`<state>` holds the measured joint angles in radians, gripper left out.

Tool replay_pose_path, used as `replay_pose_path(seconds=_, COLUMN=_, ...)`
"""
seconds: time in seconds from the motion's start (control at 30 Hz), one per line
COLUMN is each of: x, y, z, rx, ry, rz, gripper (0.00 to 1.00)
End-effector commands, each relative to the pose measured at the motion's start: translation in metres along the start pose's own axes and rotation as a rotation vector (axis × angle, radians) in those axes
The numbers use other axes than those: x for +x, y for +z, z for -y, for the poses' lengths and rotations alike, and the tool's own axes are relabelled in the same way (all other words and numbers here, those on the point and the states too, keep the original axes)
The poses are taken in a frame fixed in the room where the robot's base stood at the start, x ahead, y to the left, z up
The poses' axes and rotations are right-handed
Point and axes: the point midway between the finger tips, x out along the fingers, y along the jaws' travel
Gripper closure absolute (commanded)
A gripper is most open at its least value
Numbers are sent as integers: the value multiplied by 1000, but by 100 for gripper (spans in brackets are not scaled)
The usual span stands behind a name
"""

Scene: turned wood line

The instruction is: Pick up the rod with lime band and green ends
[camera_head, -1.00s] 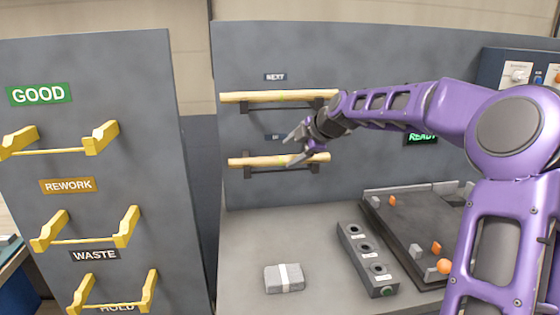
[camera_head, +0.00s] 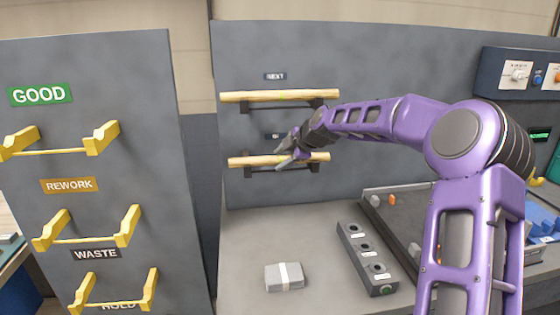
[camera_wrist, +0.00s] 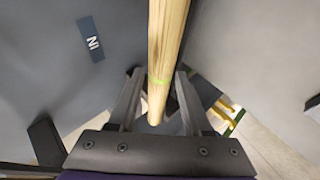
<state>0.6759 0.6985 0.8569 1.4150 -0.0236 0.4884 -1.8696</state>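Two pale wooden rods lie level on dark brackets on the grey panel. The upper rod (camera_head: 250,97) is under the NEXT sign and seems to have a faint lime mark near its middle. The lower rod (camera_head: 246,161) is partly hidden by my gripper (camera_head: 280,156), which is in front of it. In the wrist view, a rod with a lime band (camera_wrist: 160,80) runs between the spread fingers of my gripper (camera_wrist: 156,100). The fingers look apart from it. I cannot make out green on its ends.
A rack with yellow hooks (camera_head: 100,138), marked GOOD, REWORK and WASTE, stands at the left. On the bench are a grey block with a white band (camera_head: 284,277), a dark strip with several holes (camera_head: 366,258) and a dark tray (camera_head: 400,208).

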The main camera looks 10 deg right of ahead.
Motion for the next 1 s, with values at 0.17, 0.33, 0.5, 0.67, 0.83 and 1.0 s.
replay_pose_path(seconds=0.17, x=0, y=0, z=0, rx=0, ry=0, rz=0, gripper=85)
replay_pose_path(seconds=0.33, x=0, y=0, z=0, rx=0, ry=0, rz=0, gripper=100)
replay_pose_path(seconds=0.5, x=0, y=0, z=0, rx=0, ry=1, rz=0, gripper=100)
replay_pose_path(seconds=0.67, x=-2, y=-1, z=-1, rx=0, ry=1, rz=0, gripper=100)
replay_pose_path(seconds=0.83, x=-10, y=-4, z=-5, rx=-1, ry=3, rz=1, gripper=100)
replay_pose_path(seconds=1.0, x=-24, y=-10, z=-21, rx=-2, ry=4, rz=1, gripper=100)
